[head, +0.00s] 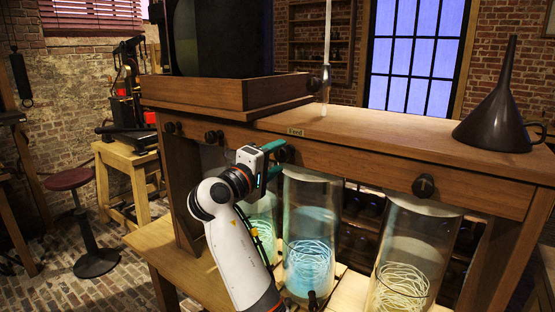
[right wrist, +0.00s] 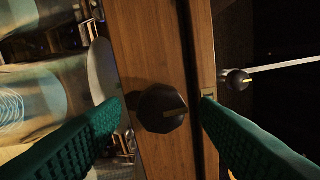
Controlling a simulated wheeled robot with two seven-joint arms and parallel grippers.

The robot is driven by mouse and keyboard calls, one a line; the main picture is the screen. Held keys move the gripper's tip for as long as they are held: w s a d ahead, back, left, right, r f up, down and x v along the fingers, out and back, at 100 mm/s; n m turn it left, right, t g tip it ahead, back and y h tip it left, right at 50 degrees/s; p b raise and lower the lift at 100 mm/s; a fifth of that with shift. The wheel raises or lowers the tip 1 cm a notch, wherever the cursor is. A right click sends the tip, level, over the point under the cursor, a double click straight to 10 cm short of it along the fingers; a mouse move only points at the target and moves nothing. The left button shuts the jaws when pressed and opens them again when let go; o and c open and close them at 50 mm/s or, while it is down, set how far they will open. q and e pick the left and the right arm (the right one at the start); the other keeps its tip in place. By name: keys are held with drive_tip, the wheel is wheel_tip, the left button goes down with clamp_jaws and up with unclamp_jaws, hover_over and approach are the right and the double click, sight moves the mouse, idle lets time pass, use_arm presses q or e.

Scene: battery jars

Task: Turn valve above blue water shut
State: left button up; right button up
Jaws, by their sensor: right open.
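A dark round valve knob (head: 284,151) sits on the front of the wooden beam above the jar with blue water (head: 310,240). My right gripper (head: 276,160) reaches up to this knob, its green fingers open. In the right wrist view the knob (right wrist: 162,108) lies between the two fingers, with a gap on each side. A pale yellow mark runs about sideways across its face. How far the fingertips reach along the knob is hard to tell. Pale coiled strands lie in the jar. My left gripper is not in view.
Similar knobs sit left (head: 213,136) and right (head: 424,186) along the beam. A greenish jar (head: 262,222) and a clear jar (head: 415,255) flank the blue one. A dark funnel (head: 500,105) stands on the bench top. Another knob (right wrist: 238,80) shows beyond the beam.

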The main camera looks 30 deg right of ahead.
drive_tip(key=b+v, duration=0.2)
drive_tip(key=v, duration=0.8)
drive_tip(key=shift+s+a+b, duration=0.25)
drive_tip(key=shift+a+b, duration=0.1)
